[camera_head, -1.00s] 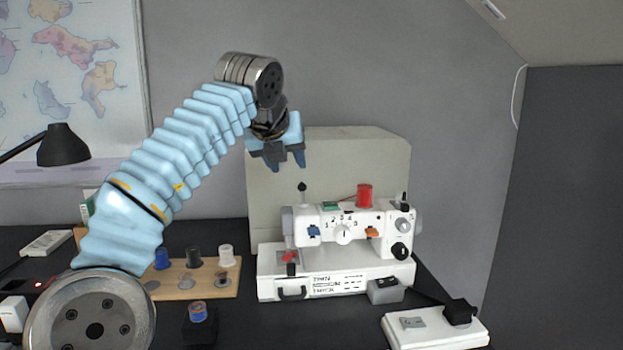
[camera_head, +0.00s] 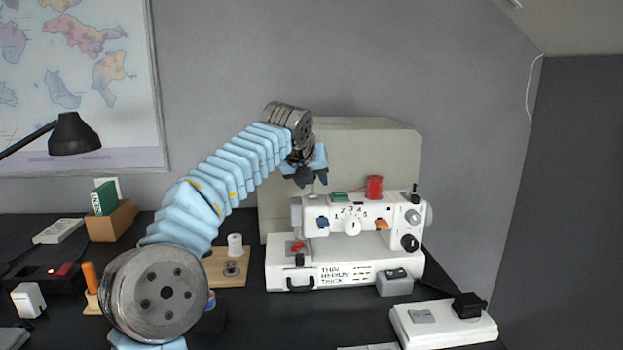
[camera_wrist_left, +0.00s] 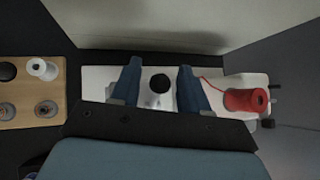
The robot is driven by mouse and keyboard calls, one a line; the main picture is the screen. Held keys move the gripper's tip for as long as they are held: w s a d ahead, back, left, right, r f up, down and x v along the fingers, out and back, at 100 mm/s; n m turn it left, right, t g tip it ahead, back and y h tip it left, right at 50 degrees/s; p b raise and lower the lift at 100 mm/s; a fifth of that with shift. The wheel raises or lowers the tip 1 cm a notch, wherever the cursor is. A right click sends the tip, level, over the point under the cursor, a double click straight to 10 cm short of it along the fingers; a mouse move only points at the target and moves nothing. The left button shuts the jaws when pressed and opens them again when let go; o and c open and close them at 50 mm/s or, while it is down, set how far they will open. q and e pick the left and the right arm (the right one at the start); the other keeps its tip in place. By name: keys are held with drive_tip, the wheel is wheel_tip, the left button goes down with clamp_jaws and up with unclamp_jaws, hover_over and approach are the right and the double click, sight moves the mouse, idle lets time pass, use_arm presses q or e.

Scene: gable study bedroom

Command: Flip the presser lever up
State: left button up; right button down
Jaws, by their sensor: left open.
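The white sewing machine (camera_head: 335,272) stands on the dark desk with its needle end at the left. My left gripper (camera_head: 311,183) points down above that end, its fingers spread and empty. In the left wrist view a black round knob (camera_wrist_left: 160,84) on the machine's top lies between the two open fingers (camera_wrist_left: 159,68), with a gap on each side. Blue (camera_head: 322,222) and orange (camera_head: 381,224) parts show on the machine's front, and a red part (camera_head: 297,247) sits low at the needle end. I cannot tell which part is the presser lever. My right gripper is out of view.
A red thread spool (camera_head: 374,187) stands on the machine's top, right of my gripper. A beige panel (camera_head: 370,150) rises close behind. A wooden spool board (camera_head: 228,279) lies left of the machine, and a white foot pedal (camera_head: 440,332) lies front right.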

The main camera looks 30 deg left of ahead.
use_arm(q)
clamp_jaws()
drive_tip(key=shift+f+b, duration=0.15)
drive_tip(key=shift+b, duration=0.3)
drive_tip(key=t+b, duration=0.1)
drive_tip(key=b, duration=0.1)
drive_tip(key=t+y+b, duration=0.1)
drive_tip(key=shift+s+d+b, duration=0.2)
drive_tip(key=shift+s+b, duration=0.15)
drive_tip(key=shift+r, duration=0.2)
drive_tip(key=shift+r+m, duration=0.2)
drive_tip(key=shift+m, duration=0.1)
unclamp_jaws()
